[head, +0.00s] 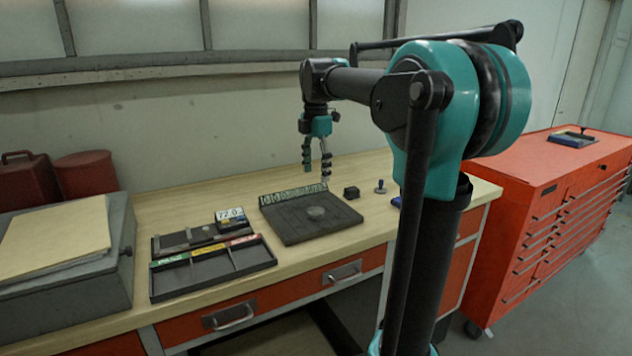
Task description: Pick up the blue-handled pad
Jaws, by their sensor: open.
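A row of pale tiles (290,194) lines the board's back edge. A blue item (396,202) is partly hidden behind my arm. Left are a compartment tray (212,268), a grey box (60,265) and red containers (85,173). A red cabinet (560,190) stands right.

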